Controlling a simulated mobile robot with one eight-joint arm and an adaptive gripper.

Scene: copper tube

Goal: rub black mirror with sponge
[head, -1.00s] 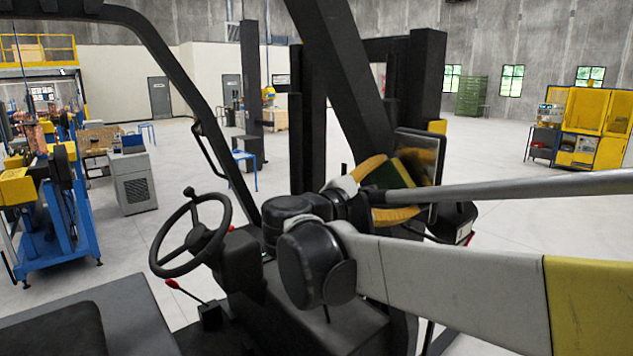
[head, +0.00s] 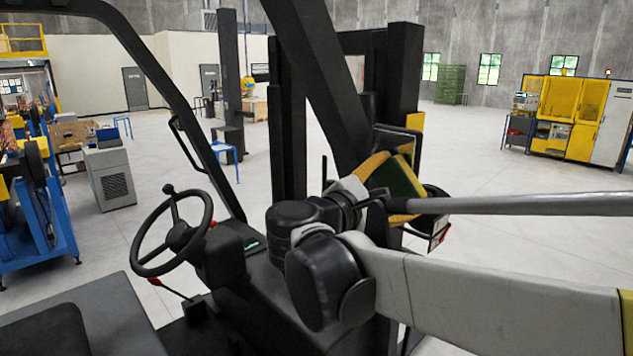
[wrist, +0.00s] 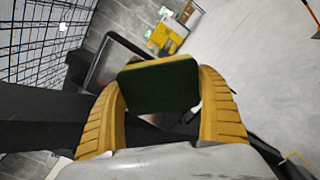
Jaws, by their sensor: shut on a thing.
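My gripper (head: 386,183), with yellow fingers, is shut on a sponge (head: 408,181) with a dark green face and a yellow side. In the wrist view the sponge (wrist: 158,88) sits between the two fingers, its green face toward the camera. The black mirror (head: 412,143) is on the forklift's right side, just behind and above the gripper. Its lower part is hidden by the gripper and sponge. A dark frame, likely the mirror's, shows beyond the sponge in the wrist view (wrist: 111,43). I cannot tell whether the sponge touches the mirror.
The forklift's black pillar (head: 318,80) stands close left of the gripper. Its steering wheel (head: 172,232) is at the left. A yellow cabinet (head: 573,115) stands far off at the right. The floor (head: 480,150) beyond the forklift is open.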

